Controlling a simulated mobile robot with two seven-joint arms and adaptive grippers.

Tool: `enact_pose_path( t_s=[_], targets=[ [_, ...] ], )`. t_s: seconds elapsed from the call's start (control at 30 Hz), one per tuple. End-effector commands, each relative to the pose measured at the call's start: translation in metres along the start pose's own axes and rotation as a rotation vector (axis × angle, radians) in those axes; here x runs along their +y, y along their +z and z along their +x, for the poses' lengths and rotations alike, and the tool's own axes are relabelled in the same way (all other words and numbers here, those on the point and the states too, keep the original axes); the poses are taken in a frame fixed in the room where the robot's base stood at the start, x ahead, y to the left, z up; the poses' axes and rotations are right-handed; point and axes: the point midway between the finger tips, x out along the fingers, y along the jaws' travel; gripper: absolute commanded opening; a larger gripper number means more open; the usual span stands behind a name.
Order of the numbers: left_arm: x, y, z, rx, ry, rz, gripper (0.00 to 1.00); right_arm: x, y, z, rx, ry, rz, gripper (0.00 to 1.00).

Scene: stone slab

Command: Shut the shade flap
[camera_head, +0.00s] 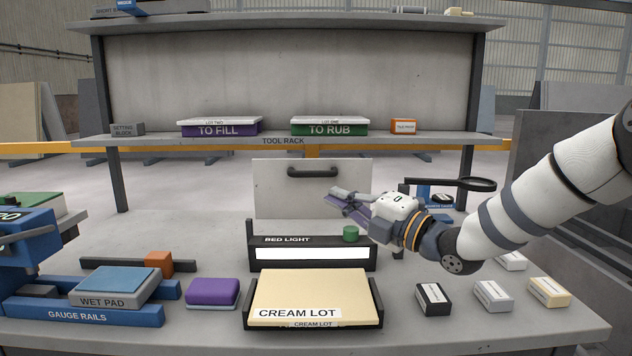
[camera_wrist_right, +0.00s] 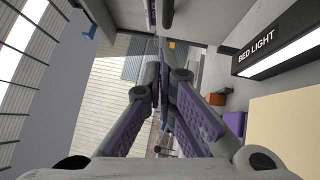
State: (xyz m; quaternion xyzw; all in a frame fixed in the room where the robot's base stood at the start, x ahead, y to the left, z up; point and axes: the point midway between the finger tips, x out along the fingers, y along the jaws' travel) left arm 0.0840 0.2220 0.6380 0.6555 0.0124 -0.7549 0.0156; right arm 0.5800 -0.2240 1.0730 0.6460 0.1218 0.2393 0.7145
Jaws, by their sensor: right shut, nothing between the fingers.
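The shade flap appears to be the pale panel (camera_head: 270,190) standing upright behind the bed light (camera_head: 258,253), with a dark bar handle (camera_head: 312,172) near its top. The bed light's white strip is lit and uncovered, and a green knob (camera_head: 351,233) sits on its top right. My right gripper (camera_head: 338,200) is shut and empty, in front of the panel's lower right part and below the handle. I cannot tell whether it touches the panel. In the wrist view its purple fingers (camera_wrist_right: 163,75) come together, with the bed light (camera_wrist_right: 265,45) off to the right.
The cream lot slab (camera_head: 310,290) lies in front of the bed light. A magnifier (camera_head: 482,184) on a stand is behind my right wrist. Small blocks (camera_head: 433,298) sit at right; a purple block (camera_head: 212,291) and wet pad (camera_head: 112,283) sit at left. The tool rack (camera_head: 285,140) spans behind.

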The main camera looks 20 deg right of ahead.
Motion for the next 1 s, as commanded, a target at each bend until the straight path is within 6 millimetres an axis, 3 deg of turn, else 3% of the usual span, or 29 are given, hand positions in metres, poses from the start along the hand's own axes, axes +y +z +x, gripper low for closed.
enact_pose_path(
  t_s=[0.03,0.23,0.4,1.0],
  targets=[
    [0.000,0.005,0.007,-0.024,-0.001,0.000,1.00,-0.012,-0.001,0.011,0.002,-0.014,0.006,0.00],
    [-0.001,0.015,0.018,-0.064,-0.003,-0.001,1.00,-0.014,-0.001,0.054,0.002,-0.015,0.008,0.00],
    [-0.001,0.021,0.026,-0.090,-0.004,-0.001,1.00,-0.013,0.019,0.072,0.000,-0.013,0.007,0.00],
    [-0.001,0.024,0.030,-0.102,-0.004,-0.001,1.00,-0.007,0.029,0.083,0.001,-0.008,0.005,0.00]
  ],
)
